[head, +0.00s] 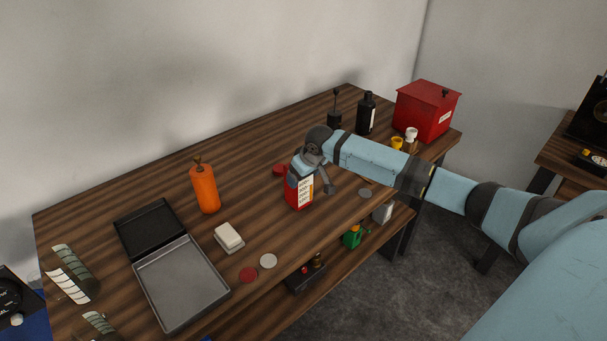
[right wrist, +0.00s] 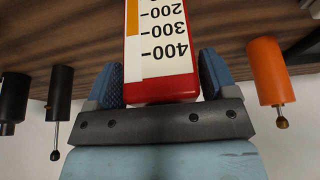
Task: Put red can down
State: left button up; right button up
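The red can (head: 298,193) has a white label and stands upright near the middle of the wooden table; I cannot tell whether its base touches the tabletop. My right gripper (head: 309,177) reaches in from the right and has its fingers on either side of the can's upper part. The can's lower end is outside that view. My left gripper is not in view.
An orange bottle (head: 204,189), a white block (head: 228,237) and an open grey case (head: 180,284) are to the left on the table (head: 250,170). Red and grey discs lie around the can. A black bottle (head: 366,113) and a red box (head: 426,110) stand at the back right.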

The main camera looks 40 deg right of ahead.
jog(key=shift+o, duration=1)
jog(key=v, duration=1.2)
jog(key=shift+r+b, duration=0.2)
jog(key=shift+b, duration=0.2)
